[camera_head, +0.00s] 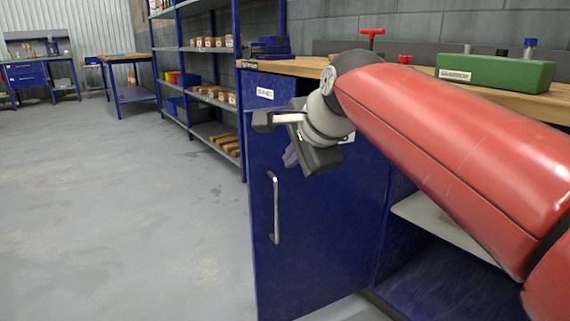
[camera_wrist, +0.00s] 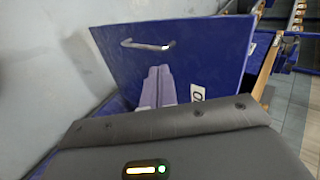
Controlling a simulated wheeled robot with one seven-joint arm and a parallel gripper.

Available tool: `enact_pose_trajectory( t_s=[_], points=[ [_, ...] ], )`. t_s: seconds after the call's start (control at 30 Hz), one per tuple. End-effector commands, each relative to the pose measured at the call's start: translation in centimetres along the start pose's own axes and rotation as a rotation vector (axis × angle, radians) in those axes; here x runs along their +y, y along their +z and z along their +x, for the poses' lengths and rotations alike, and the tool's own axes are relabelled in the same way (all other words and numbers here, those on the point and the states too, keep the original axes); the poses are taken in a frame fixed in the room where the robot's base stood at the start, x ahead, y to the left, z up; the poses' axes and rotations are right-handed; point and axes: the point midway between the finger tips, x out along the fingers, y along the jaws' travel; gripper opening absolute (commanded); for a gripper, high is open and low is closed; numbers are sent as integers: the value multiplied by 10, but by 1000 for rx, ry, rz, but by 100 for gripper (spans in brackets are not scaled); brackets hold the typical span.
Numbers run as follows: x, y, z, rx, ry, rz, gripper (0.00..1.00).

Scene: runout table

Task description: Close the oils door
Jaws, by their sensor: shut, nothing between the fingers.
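The blue door (camera_head: 300,235) of the bench cabinet stands open, swung out from the cabinet front.
The open cabinet shows a pale shelf (camera_head: 440,225) inside at right. A green box (camera_head: 495,73) and a red T-shaped tool (camera_head: 371,38) are on the wooden bench top. Shelving (camera_head: 205,95) with small boxes stands behind. The floor at left is clear.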

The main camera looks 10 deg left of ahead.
Motion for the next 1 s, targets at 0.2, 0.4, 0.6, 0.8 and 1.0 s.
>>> enact_pose_trajectory(
  t_s=[0.2,0.4,0.6,0.8,1.0],
  points=[
    [-6,6,19,-13,-9,30,0],
    [-5,6,59,-13,-6,28,0],
    [-6,6,101,-11,-7,29,0],
    [-26,5,123,-11,-9,27,0],
    [-35,5,131,-10,-10,28,0]
  ],
)
